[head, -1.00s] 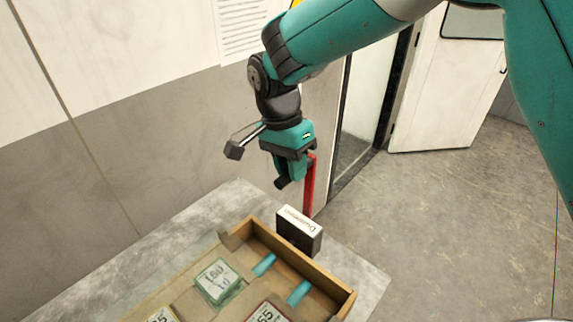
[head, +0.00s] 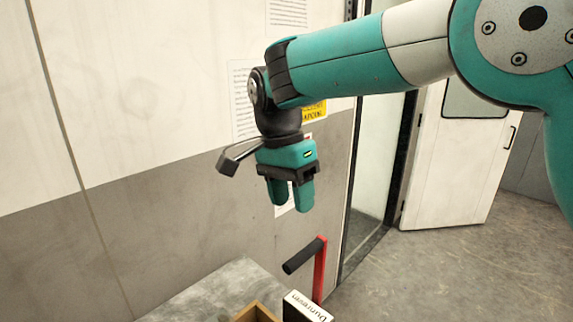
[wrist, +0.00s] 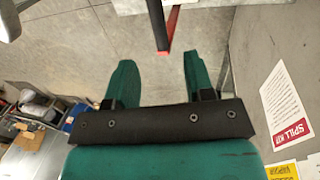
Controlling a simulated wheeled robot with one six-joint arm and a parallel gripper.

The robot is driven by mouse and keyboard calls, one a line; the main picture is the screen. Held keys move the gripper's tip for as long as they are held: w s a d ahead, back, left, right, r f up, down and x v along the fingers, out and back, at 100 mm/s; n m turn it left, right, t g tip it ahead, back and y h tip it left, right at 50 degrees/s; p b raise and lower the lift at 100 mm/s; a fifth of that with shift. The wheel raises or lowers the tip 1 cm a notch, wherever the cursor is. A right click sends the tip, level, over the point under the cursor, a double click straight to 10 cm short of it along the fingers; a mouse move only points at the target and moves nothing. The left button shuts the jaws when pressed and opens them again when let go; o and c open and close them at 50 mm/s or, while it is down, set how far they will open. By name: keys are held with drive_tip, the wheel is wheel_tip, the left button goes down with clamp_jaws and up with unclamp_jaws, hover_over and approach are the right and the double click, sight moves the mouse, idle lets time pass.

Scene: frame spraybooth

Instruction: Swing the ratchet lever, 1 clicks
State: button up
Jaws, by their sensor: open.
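The ratchet lever (head: 320,268) is a red upright bar with a black grip (head: 303,256) sticking out to the left at its top. It stands by the wall at the right end of the bench. In the wrist view the red bar (wrist: 171,30) shows beyond the fingertips, with the dark grip (wrist: 158,22) beside it. My gripper (head: 290,208) is open and empty, fingers pointing down. It is above the lever grip and apart from it. It also shows in the wrist view (wrist: 158,62), its fingers spread.
A grey bench top (head: 205,292) lies below, with a wooden tray (head: 258,313) and a dark box with a white lettered top (head: 308,304) near the lever. The wall (head: 190,225) is close behind my gripper. A doorway and open floor (head: 440,265) lie to the right.

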drive_tip(key=p+v, duration=0.4)
drive_tip(key=v, duration=0.3)
